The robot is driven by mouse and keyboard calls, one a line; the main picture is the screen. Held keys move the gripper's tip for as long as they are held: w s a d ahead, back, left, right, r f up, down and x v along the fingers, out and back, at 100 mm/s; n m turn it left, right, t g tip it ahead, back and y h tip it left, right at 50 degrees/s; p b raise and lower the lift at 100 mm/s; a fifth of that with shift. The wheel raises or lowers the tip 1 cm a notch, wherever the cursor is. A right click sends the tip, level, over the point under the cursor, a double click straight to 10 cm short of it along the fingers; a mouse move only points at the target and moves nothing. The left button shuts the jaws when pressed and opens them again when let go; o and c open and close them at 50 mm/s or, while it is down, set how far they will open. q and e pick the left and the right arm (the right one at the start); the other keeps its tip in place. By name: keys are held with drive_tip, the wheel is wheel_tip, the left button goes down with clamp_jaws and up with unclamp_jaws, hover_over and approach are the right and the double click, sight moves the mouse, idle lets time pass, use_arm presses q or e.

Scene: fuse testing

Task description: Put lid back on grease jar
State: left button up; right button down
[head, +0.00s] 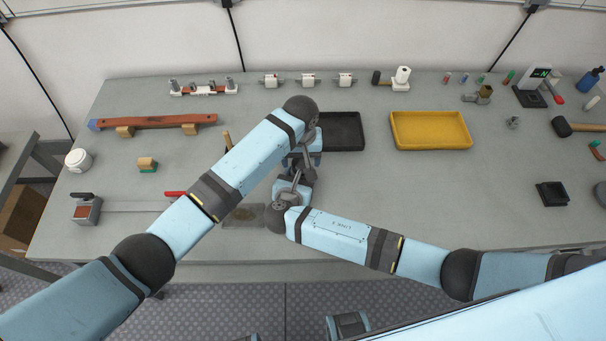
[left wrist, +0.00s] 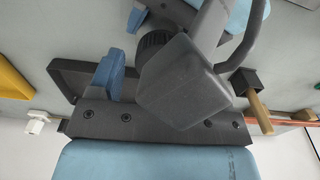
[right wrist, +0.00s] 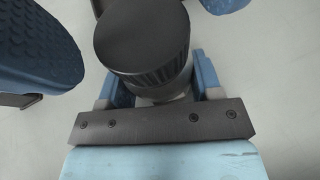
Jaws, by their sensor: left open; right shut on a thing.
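The grease jar's black lid (right wrist: 145,38), round with a ribbed edge, sits over the top of the jar (right wrist: 165,95) in the right wrist view. Only a small greyish part of the jar shows below it; whether the lid is fully seated cannot be told. My right gripper (right wrist: 160,78) is shut on the jar, one blue finger on each side below the lid. My left gripper (head: 304,150) is open, its blue pads apart on two sides of the lid. The ribbed lid (left wrist: 153,46) also shows in the left wrist view, partly hidden by a dark grey housing close to the camera.
A black tray (head: 342,147) lies just right of the grippers and a yellow tray (head: 394,132) beyond it. A red-handled tool (head: 175,194) is partly under my left arm. The right-centre table is mostly free.

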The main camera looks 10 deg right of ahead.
use_arm(q)
drive_tip(key=shift+f, duration=0.7)
drive_tip(key=c, duration=0.9)
drive_tip(key=m, duration=0.3)
drive_tip(key=o, duration=1)
